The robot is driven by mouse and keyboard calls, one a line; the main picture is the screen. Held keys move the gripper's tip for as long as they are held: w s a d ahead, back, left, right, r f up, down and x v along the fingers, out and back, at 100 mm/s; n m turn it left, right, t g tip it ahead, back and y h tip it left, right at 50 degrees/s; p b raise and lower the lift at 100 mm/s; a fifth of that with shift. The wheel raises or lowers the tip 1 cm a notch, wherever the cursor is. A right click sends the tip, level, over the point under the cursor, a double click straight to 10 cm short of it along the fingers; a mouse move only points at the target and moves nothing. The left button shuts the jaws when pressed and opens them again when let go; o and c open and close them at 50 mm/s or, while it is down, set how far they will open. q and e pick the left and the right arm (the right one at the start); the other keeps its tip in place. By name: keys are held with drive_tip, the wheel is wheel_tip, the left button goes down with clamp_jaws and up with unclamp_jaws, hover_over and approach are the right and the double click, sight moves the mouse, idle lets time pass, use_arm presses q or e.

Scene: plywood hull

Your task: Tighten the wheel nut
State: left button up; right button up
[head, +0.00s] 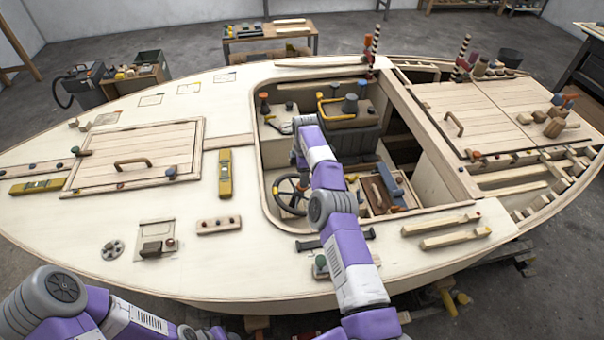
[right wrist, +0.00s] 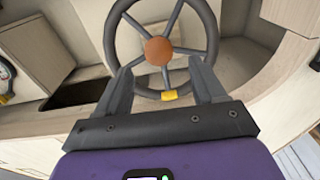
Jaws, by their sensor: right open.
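The steering wheel (head: 291,194) stands in the cockpit, partly behind my right arm in the head view. In the right wrist view the dark wheel (right wrist: 118,36) fills the upper middle, with a round orange-brown piece, seemingly the wheel nut, (right wrist: 159,51) at its hub. A yellow mark (right wrist: 170,95) is on the near rim. My right gripper (right wrist: 161,78) is open, its fingers spread on either side of the near rim. Nothing shows gripped; contact with the rim is unclear. My left arm is at the bottom left of the head view, its gripper out of view.
The cockpit holds a dark bin with tools (head: 350,140) and a wooden tool tray (head: 388,192). A yellow level (head: 225,173) and a small wooden rack (head: 219,225) lie on the deck. The cockpit rim surrounds the wheel closely. Much of the left deck is clear.

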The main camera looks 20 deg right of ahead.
drive_tip(key=shift+r+p, duration=0.95)
drive_tip(key=shift+p, duration=0.1)
drive_tip(key=shift+f, duration=0.1)
drive_tip(key=n+b, duration=0.1)
drive_tip(key=b, duration=0.2)
drive_tip(key=d+n+b, duration=0.1)
drive_tip(key=n+b, duration=0.1)
drive_tip(key=b, duration=0.1)
drive_tip(key=shift+w+f+t, duration=0.1)
drive_tip(key=shift+f+t, duration=0.25)
drive_tip(key=shift+t, duration=0.05)
drive_tip(key=n+b, duration=0.2)
drive_tip(key=s+n+t+b, duration=0.1)
drive_tip(key=n+b, duration=0.1)
drive_tip(key=n+y+b, duration=0.1)
drive_tip(key=n+b, duration=0.1)
drive_tip(key=shift+s+d+r+b, duration=0.15)
drive_tip(key=shift+s+b, duration=0.15)
drive_tip(key=shift+b, duration=0.1)
drive_tip(key=shift+n+t, duration=0.3)
drive_tip(key=shift+n, duration=0.2)
drive_tip(key=b+x, duration=0.3)
drive_tip(key=x, duration=0.4)
drive_tip(key=shift+s, duration=0.2)
drive_tip(key=shift+c, duration=0.3)
